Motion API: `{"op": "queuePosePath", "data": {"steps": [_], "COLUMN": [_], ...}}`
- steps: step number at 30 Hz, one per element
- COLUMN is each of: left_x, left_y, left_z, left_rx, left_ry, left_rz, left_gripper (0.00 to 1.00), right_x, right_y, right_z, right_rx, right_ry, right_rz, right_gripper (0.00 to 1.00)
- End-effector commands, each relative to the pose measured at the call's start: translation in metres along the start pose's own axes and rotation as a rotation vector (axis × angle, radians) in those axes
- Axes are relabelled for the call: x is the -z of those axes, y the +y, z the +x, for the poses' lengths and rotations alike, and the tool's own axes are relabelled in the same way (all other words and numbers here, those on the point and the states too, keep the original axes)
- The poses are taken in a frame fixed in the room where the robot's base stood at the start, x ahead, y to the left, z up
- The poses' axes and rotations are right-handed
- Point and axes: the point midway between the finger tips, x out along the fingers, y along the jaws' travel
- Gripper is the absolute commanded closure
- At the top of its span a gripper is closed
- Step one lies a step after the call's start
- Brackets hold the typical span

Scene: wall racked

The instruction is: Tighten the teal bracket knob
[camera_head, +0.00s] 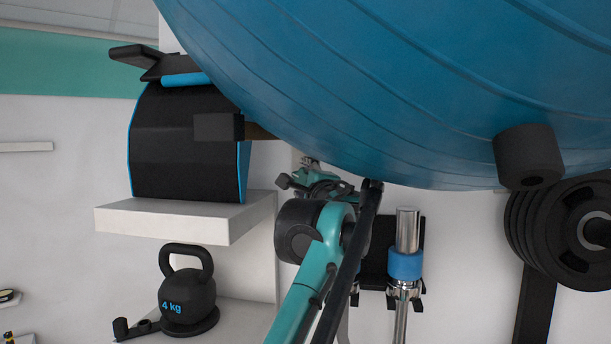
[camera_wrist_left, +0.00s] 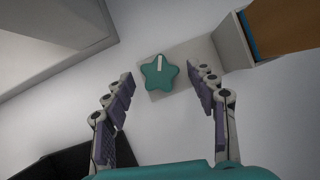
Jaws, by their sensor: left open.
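The teal bracket knob (camera_wrist_left: 159,72) is star-shaped with a white mark on its face. In the left wrist view it sits on a pale plate (camera_wrist_left: 196,60) against the white wall. My left gripper (camera_wrist_left: 160,76) is open, with one finger on each side of the knob and gaps between. The fingers appear not to touch it. In the head view my left gripper (camera_head: 298,175) is small and partly hidden behind its own wrist, below the blue ball. I cannot make out the knob in the head view. My right gripper is not in view.
A large blue exercise ball (camera_head: 400,80) fills the upper head view, close above my left arm. A white shelf (camera_head: 165,218) holds a black padded item (camera_head: 185,145). A 4 kg kettlebell (camera_head: 187,295) stands below. Black weight plates (camera_head: 575,230) hang at right, near a chrome bar (camera_head: 408,230).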

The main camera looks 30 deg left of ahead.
Motion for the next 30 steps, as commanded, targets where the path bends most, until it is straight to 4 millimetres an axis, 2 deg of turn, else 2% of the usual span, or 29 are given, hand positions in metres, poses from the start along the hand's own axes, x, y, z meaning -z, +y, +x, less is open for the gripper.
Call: {"op": "queuePosePath", "data": {"steps": [3, 6, 14, 15, 18, 21, 30], "left_x": [0.0, 0.0, 0.001, 0.001, 0.001, 0.001, 0.001], "left_y": [-0.001, -0.001, 0.001, 0.001, 0.001, 0.001, 0.001], "left_z": [0.015, 0.021, 0.024, 0.024, 0.024, 0.024, 0.023], "left_rx": [0.0, 0.0, 0.0, 0.0, 0.0, 0.0, 0.01], "left_ry": [-0.001, 0.0, 0.001, 0.001, 0.001, 0.002, 0.001], "left_rz": [-0.001, -0.002, -0.002, -0.002, -0.002, -0.002, 0.017], "left_gripper": [0.43, 0.43, 0.43, 0.45, 0.72, 0.93, 0.93], "right_x": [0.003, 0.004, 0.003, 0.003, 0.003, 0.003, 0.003], "right_y": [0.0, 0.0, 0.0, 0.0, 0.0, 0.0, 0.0], "right_z": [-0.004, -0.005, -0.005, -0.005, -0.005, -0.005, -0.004], "right_rx": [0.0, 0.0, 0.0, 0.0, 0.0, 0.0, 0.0], "right_ry": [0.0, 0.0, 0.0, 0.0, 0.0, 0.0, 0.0], "right_rz": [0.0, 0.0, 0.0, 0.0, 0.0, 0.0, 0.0], "right_gripper": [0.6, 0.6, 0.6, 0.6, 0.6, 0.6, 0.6]}}
